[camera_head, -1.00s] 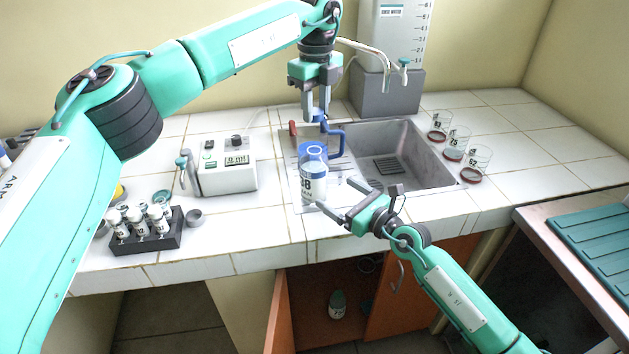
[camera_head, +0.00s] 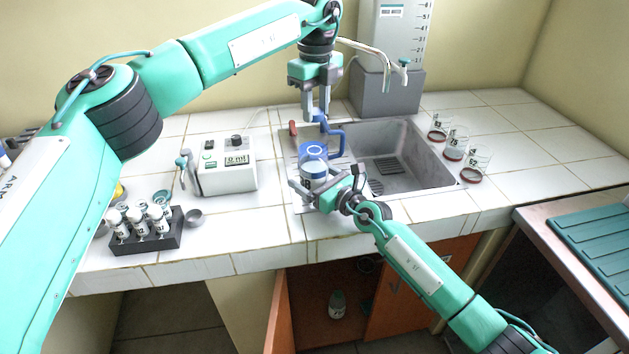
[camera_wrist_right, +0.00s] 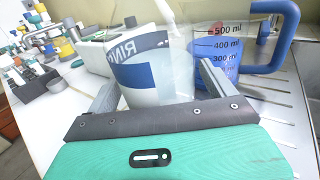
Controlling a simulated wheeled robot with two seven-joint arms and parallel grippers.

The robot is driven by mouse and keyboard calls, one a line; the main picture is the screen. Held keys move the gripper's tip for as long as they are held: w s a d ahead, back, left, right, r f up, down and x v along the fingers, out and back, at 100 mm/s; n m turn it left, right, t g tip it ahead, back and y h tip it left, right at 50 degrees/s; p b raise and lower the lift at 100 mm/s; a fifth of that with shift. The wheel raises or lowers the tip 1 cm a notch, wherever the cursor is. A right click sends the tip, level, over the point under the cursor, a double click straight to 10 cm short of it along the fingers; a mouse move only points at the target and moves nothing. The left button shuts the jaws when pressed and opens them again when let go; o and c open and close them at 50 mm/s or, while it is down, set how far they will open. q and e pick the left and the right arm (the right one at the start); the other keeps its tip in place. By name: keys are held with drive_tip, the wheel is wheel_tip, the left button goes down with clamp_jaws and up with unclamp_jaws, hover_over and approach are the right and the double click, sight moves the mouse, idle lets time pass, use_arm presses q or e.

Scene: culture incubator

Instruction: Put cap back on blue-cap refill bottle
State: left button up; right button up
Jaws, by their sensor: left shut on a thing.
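The refill bottle (camera_head: 313,168) is clear with a printed label and stands upright, uncapped, on the sink's left drainboard. In the right wrist view the bottle (camera_wrist_right: 150,75) shows a white label with a blue band. My right gripper (camera_head: 313,190) has its fingers on either side of the bottle, apparently with small gaps, so it looks open. My left gripper (camera_head: 316,108) is higher, behind the bottle, pointing down and shut on a small blue thing, probably the blue cap (camera_head: 318,118). The fingers partly hide the cap.
A measuring jug (camera_wrist_right: 222,62) with blue liquid and a blue handle stands just behind the bottle. The sink (camera_head: 418,165) is to the right. A dispenser box (camera_head: 228,175) stands left, with a vial rack (camera_head: 147,242) farther left. Several glass beakers (camera_head: 478,157) stand beyond the sink.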

drive_tip(key=c, duration=1.3)
use_arm(q)
hover_over(316, 150)
drive_tip(key=shift+f, duration=2.5)
drive_tip(key=shift+s, duration=0.1)
drive_tip(key=shift+f, duration=0.9)
drive_tip(key=shift+f, duration=0.55)
